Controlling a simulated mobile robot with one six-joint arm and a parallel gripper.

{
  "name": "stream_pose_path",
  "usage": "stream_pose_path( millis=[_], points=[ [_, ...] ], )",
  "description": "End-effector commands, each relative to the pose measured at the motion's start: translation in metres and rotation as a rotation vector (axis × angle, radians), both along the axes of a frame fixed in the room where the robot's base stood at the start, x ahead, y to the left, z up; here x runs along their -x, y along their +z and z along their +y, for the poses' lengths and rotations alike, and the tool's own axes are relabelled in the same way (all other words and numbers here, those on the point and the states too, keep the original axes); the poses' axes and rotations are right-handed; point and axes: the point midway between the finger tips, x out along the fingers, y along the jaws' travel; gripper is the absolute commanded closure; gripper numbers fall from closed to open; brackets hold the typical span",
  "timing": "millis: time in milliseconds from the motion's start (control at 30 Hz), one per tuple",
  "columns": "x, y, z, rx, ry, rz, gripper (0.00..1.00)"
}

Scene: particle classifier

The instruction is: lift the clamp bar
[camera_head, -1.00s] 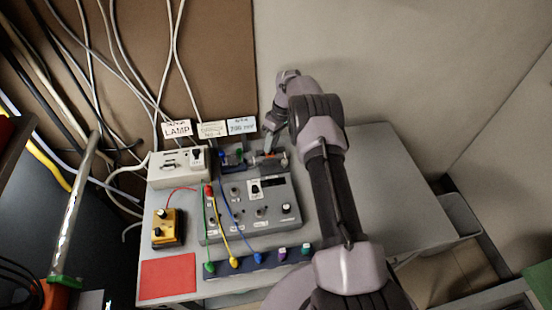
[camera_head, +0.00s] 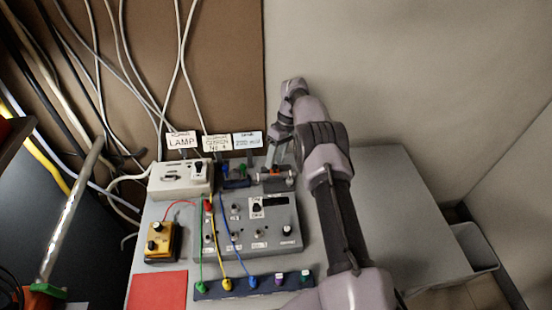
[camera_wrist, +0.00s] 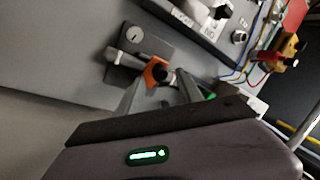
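The clamp (camera_head: 276,180) sits on the table behind the grey control box, with an orange part and a light cross bar. In the wrist view the clamp bar (camera_wrist: 132,63) is a pale rod over a dark plate with a round knob (camera_wrist: 134,33). An orange piece (camera_wrist: 156,71) with a dark round end sits at its near end. My gripper (camera_wrist: 160,88) is open, its two fingers apart on either side of the orange piece; I cannot tell whether they touch it. In the head view my gripper (camera_head: 281,153) points down just above the clamp, partly hidden by my wrist.
The grey control box (camera_head: 275,222) with knobs and cables stands in front. A white lamp box (camera_head: 178,182), a yellow box (camera_head: 160,241) and a red sheet (camera_head: 158,290) are to the left. A strip of coloured plugs (camera_head: 240,289) lies in front. The table's right side (camera_head: 400,220) is clear.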

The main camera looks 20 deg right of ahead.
Motion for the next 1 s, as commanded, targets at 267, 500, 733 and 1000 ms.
stream_pose_path(
  millis=[267, 500, 733, 1000],
  points=[
    [0.0, 0.004, 0.0, 0.0, 0.0, 0.0, 0.57],
    [0.005, 0.04, 0.0, 0.0, 0.002, 0.002, 0.57],
    [0.035, 0.042, 0.004, 0.0, 0.0, 0.001, 0.57],
    [0.087, 0.047, 0.01, 0.0, -0.001, 0.0, 0.57]
  ],
)
